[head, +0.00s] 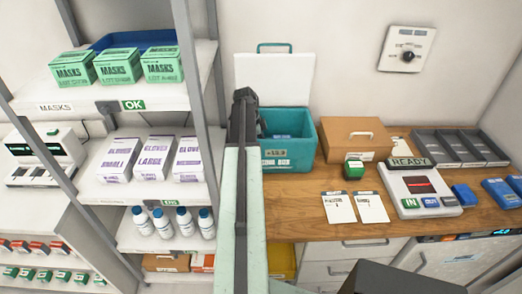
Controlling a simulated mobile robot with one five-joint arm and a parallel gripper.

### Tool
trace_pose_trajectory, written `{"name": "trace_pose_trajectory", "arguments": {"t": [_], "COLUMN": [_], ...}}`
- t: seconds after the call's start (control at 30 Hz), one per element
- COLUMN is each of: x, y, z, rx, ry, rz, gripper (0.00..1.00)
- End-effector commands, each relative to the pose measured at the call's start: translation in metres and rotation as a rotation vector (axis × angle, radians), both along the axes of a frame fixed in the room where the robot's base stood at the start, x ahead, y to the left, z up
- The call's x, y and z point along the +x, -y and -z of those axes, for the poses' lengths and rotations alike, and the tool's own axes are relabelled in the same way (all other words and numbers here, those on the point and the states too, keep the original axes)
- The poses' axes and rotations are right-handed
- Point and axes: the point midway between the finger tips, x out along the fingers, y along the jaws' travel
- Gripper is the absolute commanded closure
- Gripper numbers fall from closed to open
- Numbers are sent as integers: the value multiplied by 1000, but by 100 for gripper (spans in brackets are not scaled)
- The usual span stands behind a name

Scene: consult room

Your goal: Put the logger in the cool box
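The cool box (300,158) is a teal box on the wooden counter, with its white lid (275,80) raised against the wall. Its front carries a small display and labels. Part of its inside is hidden by my arm. My gripper (243,97) is dark and at the end of my pale arm, in front of the box's left edge in the picture. Its fingers are seen edge-on, so I cannot tell whether it is open or holds anything. Small blue devices (498,193) lie at the counter's right; I cannot tell whether one is the logger.
A brown case (350,127) stands right of the cool box, with a green block (353,169) before it. Two cards (354,208), a white device (422,191) and grey trays (460,147) occupy the counter. A metal-post shelf (150,190) stands left.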

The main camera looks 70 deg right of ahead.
Motion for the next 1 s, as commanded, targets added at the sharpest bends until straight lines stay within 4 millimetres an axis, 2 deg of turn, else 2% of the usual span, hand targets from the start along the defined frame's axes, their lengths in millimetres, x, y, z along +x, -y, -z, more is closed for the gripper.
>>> {"name": "trace_pose_trajectory", "arguments": {"t": [0.23, 0.27, 0.3, 0.53, 0.67, 0.87, 1.0], "x": [0, 0, 0, 1, 1, 8, 16], "y": [0, 0, 0, 0, 0, -3, -6], "z": [3, 2, 1, 0, -7, -38, -70], "rx": [0, 0, 0, 0, 0, 0, 0], "ry": [0, 0, 0, 0, 0, 0, 0], "rz": [0, -1, -1, -1, -1, -1, -2], "gripper": [69, 6, 0, 0, 0, 0, 0]}}
